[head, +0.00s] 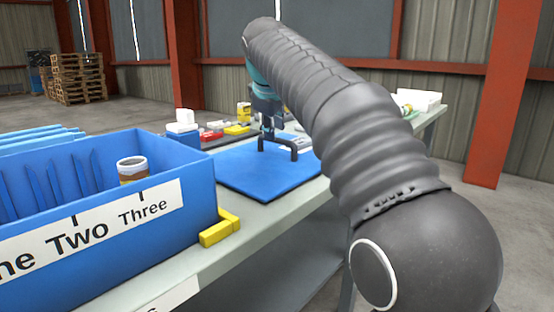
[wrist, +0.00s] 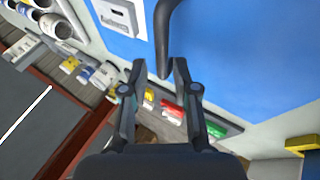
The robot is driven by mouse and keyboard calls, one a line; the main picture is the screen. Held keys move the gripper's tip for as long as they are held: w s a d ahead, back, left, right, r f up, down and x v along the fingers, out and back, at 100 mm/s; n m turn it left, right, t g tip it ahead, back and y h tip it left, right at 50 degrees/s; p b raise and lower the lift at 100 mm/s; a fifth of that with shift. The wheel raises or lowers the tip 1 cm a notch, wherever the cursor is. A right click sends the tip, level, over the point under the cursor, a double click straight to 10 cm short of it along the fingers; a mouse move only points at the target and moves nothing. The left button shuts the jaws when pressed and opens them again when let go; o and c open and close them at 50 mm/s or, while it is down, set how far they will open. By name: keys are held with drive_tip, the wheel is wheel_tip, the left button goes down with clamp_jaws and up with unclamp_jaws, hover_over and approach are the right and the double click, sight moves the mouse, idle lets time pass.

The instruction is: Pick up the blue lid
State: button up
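The blue lid (head: 255,175) is a flat blue square panel lying on the table, with a dark arched handle (head: 293,150) on top. In the wrist view the blue lid (wrist: 245,50) fills the upper right and its handle (wrist: 165,40) runs down toward the space between my fingertips. My gripper (head: 268,132) is at the handle, above the lid. In the wrist view my gripper (wrist: 160,65) is open, its fingers apart, with a gap between the left finger and the handle. I cannot tell whether the right finger touches the handle. My arm hides part of the table beyond.
A blue bin (head: 100,245) with numbered compartments stands at the left, holding a can (head: 132,169). A yellow corner bracket (head: 220,228) sits beside it. Small red, yellow and white items lie behind the lid. A white box (head: 420,99) is at the far right.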

sight(276, 141)
drive_tip(key=x, duration=0.2)
drive_tip(key=b+x, duration=0.1)
drive_tip(key=x, duration=0.1)
drive_tip(key=shift+d+f, duration=0.15)
drive_tip(key=shift+f, duration=0.35)
clamp_jaws()
drive_tip(key=shift+r, duration=0.2)
